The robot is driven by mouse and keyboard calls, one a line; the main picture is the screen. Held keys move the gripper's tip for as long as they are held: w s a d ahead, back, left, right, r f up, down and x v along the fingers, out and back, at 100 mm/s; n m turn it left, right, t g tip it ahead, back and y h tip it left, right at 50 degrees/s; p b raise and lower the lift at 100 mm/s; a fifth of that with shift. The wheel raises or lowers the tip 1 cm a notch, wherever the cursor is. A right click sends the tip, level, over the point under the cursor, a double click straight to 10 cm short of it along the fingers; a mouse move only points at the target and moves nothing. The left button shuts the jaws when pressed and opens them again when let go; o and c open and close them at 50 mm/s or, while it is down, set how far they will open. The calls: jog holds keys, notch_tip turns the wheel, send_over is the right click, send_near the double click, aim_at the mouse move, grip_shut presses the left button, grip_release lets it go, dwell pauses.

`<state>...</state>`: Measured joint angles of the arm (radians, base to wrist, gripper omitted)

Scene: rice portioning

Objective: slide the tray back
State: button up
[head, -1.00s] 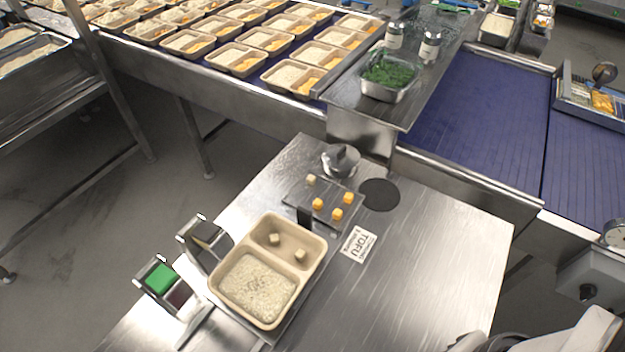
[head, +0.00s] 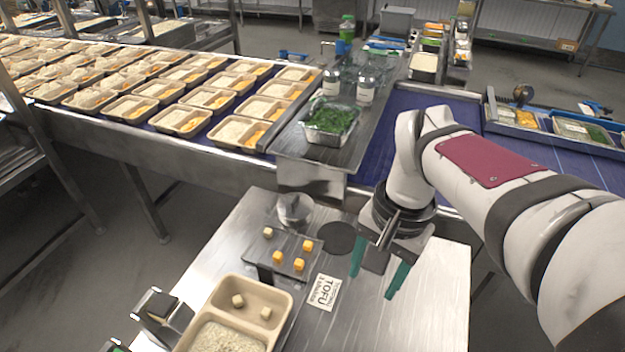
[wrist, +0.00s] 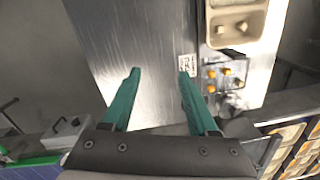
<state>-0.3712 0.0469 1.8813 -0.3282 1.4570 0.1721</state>
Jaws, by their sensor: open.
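The beige compartment tray (head: 250,294) is on the steel table at the lower left of the head view, cut off by the bottom edge. Two pale cubes are in its far compartment and rice is in the near one. It also shows at the top right of the wrist view (wrist: 234,10), partly cut off. My gripper (head: 373,285) has green fingers, which are apart with nothing between them. It is over the table, to the right of the tray and clear of it. In the wrist view the fingertips (wrist: 160,72) are over bare steel.
A dark plate (head: 285,248) with several cubes and a TOFU label (head: 323,292) lie between the tray and my gripper. A steel pot (head: 295,208) and a black disc (head: 337,238) are behind. A dark holder (head: 160,310) stands left of the tray. The table's right part is bare.

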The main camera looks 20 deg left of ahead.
aim_at(266, 273)
jog(key=shift+o, duration=1.1)
jog(key=w+a+f+n, duration=0.1)
jog(key=w+a, duration=0.3)
jog(key=a, duration=0.4)
jog(key=shift+w+a+f, duration=0.35)
jog(key=shift+f, duration=0.1)
jog(key=shift+n+t+h, duration=0.3)
jog(key=shift+n+h, duration=0.1)
jog(key=shift+n, duration=0.5)
jog(key=a+f, duration=0.1)
jog(key=a, duration=0.3)
jog(key=w+a+f, duration=0.1)
jog(key=a+f, duration=0.1)
jog(key=a, duration=0.3)
jog(key=a+f, duration=0.2)
jog(key=a, duration=0.3)
jog(key=shift+w+f, duration=0.25)
jog(key=shift+w, duration=0.05)
jog(key=f, duration=1.4)
jog(key=shift+a+f, duration=0.3)
jog(key=shift+f, duration=0.75)
grip_shut()
